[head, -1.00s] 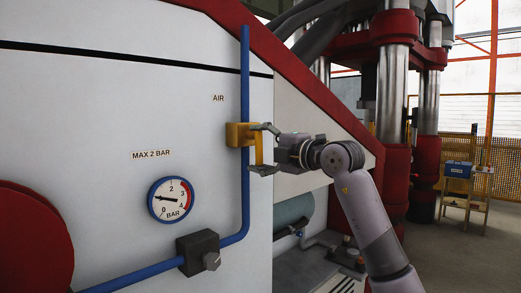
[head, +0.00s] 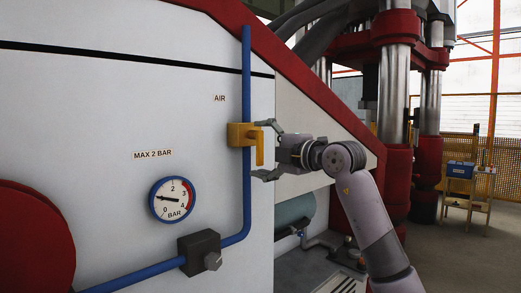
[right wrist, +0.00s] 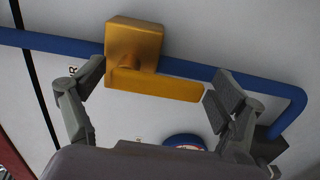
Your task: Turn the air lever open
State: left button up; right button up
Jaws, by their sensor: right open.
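The air lever (head: 260,149) is a yellow handle on a yellow valve block (head: 238,134) fixed on a vertical blue pipe (head: 246,75), beside the "AIR" label. The handle hangs straight down, parallel to the pipe. In the right wrist view the lever (right wrist: 165,86) lies along the pipe, below the block (right wrist: 134,42). My right gripper (head: 266,149) is open, with one finger above and one below the handle. In the right wrist view its fingers (right wrist: 158,84) stand either side of the handle, not closed on it. My left gripper is out of view.
A pressure gauge (head: 172,199) has its needle pointing left, near 1 bar. A black regulator (head: 199,252) sits on the lower pipe. A red disc (head: 30,240) is at the left. Press columns (head: 393,90) and a wooden stand with a blue box (head: 460,170) are at the right.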

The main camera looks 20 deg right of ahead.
dwell(0.3)
jog(key=v, duration=1.2)
